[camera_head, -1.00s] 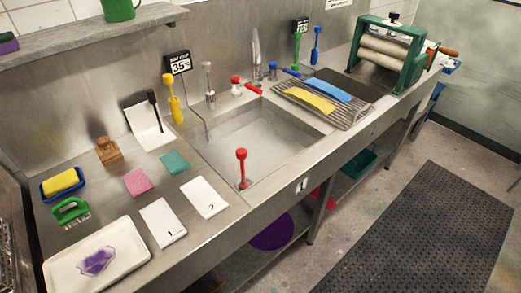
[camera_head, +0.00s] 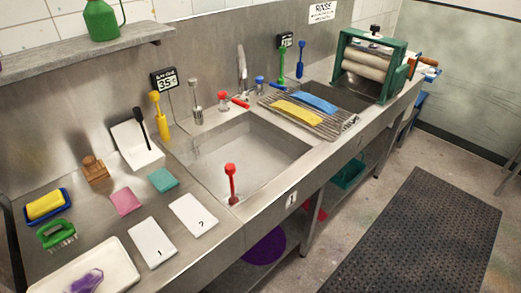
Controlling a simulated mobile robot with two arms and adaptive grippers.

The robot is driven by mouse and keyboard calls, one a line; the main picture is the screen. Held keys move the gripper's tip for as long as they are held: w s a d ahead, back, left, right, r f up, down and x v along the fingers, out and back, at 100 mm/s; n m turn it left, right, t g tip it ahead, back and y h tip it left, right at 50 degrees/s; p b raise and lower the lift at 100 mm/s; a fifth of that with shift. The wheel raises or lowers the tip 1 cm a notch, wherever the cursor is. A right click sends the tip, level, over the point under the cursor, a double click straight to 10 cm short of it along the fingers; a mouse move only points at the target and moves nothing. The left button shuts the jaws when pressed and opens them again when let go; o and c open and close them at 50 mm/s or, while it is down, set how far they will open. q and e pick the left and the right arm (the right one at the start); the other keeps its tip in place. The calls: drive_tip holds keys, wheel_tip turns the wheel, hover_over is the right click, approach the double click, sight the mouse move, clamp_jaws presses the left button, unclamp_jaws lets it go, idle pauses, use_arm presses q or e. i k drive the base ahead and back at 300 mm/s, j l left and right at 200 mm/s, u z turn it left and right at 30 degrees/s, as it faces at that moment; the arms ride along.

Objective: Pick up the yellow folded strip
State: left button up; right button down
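The yellow folded strip (camera_head: 297,112) lies flat on a wire rack (camera_head: 334,127) at the right side of the sink. A blue folded strip (camera_head: 315,102) lies beside it on the same rack, a little further back. Neither of my grippers shows in the head view.
The sink basin (camera_head: 235,150) is left of the rack, with a red-handled tool (camera_head: 231,180) at its front edge. A green roller press (camera_head: 375,65) stands right of the rack. Taps and upright brushes line the back. A dark mat (camera_head: 420,235) covers open floor in front.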

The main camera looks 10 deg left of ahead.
sight(307, 116)
drive_tip(key=i+l, duration=0.2)
drive_tip(key=l, duration=0.15)
drive_tip(key=i+l, duration=0.2)
drive_tip(key=l, duration=0.2)
drive_tip(key=i+l, duration=0.2)
drive_tip(key=l, duration=0.15)
drive_tip(key=i+l, duration=0.25)
drive_tip(key=l+u, duration=0.05)
drive_tip(key=l, duration=0.05)
